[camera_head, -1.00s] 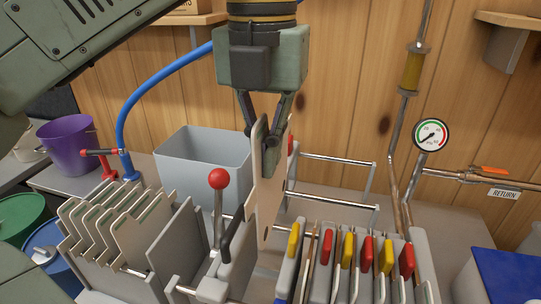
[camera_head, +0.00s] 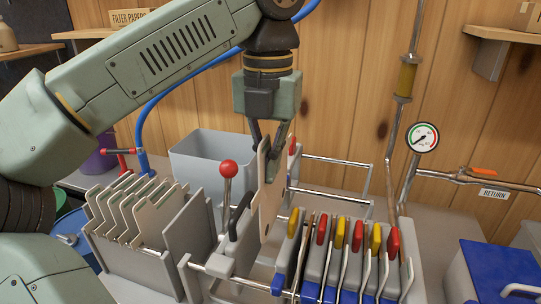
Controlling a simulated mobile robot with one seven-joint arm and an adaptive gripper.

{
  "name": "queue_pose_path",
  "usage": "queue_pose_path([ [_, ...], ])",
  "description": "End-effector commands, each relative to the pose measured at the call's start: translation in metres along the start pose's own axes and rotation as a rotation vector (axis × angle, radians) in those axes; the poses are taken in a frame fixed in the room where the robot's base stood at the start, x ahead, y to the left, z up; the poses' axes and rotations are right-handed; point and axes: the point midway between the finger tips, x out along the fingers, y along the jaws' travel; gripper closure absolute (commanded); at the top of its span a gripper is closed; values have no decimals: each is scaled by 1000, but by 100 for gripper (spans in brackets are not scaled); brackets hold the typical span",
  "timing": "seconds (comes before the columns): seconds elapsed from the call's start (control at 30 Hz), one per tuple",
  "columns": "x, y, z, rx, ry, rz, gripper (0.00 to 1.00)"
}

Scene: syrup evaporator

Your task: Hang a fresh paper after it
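My gripper (camera_head: 267,138) is shut on the top of a pale tan filter paper (camera_head: 269,200). The paper hangs upright in the gap of the filter press, left of the plates (camera_head: 313,250), which carry red and yellow tabs. Its lower edge is near the press rails. I cannot tell whether it touches a rail or plate. A rack (camera_head: 181,232) at left holds several similar upright papers (camera_head: 129,208). A press lever with a red ball (camera_head: 228,168) stands just left of the held paper.
A grey bin (camera_head: 205,150) stands behind the press. Steel rails (camera_head: 332,162) run behind the plates. A pressure gauge (camera_head: 422,137) and copper pipes are at right. A blue-topped box (camera_head: 497,268) is at lower right.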

Motion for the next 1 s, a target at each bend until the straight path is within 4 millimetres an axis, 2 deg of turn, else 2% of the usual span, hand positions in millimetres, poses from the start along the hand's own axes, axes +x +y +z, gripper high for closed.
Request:
queue_pose_path([
  [0.37,7,0,0,0,0,0,100],
  [1.0,77,0,-1,-1,0,0,100],
])
